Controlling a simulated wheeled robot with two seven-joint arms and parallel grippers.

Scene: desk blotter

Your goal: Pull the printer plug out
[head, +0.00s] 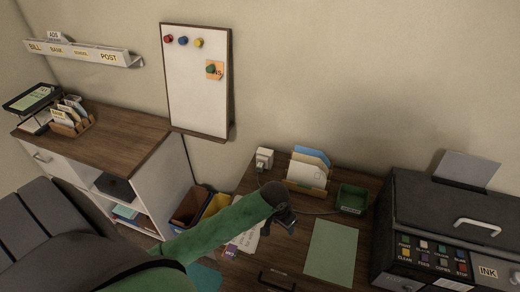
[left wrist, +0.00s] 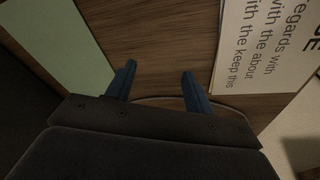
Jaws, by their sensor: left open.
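The black printer (head: 425,215) stands at the right of the desk, with buttons and an INK label on its front. A small white block (head: 264,158), perhaps the socket with the plug, is at the desk's back left; I cannot make out the plug itself. My left gripper (head: 285,219) is over the desk, in front of and below the white block and apart from it. In the left wrist view my left gripper (left wrist: 156,75) has two blue fingers spread apart with nothing between them. A thin dark cable (left wrist: 228,106) curves over the wood near the fingers. My right gripper is not seen.
A letter holder (head: 306,175) and a green tray (head: 351,198) stand at the back of the desk. A green sheet (head: 331,252) lies in the middle. A printed paper (left wrist: 265,45) lies beside my fingers. Bins (head: 190,206) stand left of the desk.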

